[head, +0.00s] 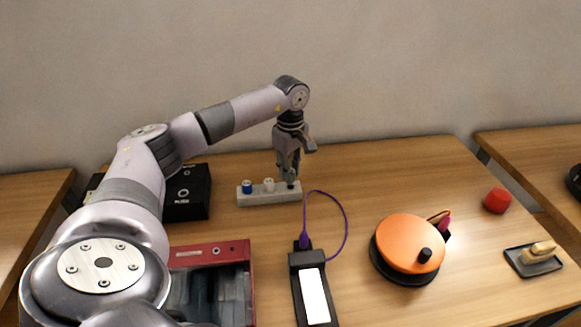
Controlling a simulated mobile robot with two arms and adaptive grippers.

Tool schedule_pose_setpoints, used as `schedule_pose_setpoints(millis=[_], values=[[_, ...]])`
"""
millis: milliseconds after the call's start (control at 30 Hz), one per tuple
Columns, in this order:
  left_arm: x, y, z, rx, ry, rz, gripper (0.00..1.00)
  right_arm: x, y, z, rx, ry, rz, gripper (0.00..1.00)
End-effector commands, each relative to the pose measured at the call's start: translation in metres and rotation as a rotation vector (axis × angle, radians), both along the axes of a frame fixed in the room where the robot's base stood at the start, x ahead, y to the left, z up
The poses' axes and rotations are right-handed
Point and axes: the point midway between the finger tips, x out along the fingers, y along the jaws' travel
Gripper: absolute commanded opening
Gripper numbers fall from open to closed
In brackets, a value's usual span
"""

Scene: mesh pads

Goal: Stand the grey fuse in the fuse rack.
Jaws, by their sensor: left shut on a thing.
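The fuse rack (256,200) is a pale grey bar on the table, left of the middle in the head view. A blue fuse (247,187) stands at its left end and a white fuse (268,185) in its middle. My left gripper (289,176) points down over the rack's right end, shut on the grey fuse. The fuse is mostly hidden between the fingers, and its grey blends with them. A dark spot shows at the rack's right end, just below the fingertips. I cannot tell whether the fuse's lower end is inside the rack. My right gripper is not in view.
A black device with a white screen (315,296) and a purple cable (346,226) stands in front. A red case (250,280) and a black box (187,192) are left. An orange disc (408,240), red cylinder (497,201) and small dark tray (516,262) are right.

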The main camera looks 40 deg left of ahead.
Motion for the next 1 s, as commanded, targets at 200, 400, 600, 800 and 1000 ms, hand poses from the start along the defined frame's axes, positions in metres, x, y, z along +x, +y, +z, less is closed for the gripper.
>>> schedule_pose_setpoints(millis=[200, 400, 600, 800, 1000], values=[[0.000, 0.000, -0.002, 0.000, 0.000, 0.000, 0.03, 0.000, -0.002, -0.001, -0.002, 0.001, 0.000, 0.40], [0.000, 0.000, -0.007, 0.000, 0.001, 0.000, 0.03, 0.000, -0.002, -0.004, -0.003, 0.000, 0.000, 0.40], [0.000, 0.000, -0.012, 0.000, 0.001, 0.000, 0.03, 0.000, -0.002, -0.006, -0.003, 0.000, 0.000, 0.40], [0.000, 0.000, -0.017, 0.000, 0.000, 0.000, 0.03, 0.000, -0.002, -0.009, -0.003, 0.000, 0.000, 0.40], [0.000, 0.000, -0.022, 0.000, 0.000, 0.000, 0.03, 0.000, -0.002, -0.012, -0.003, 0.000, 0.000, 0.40]])
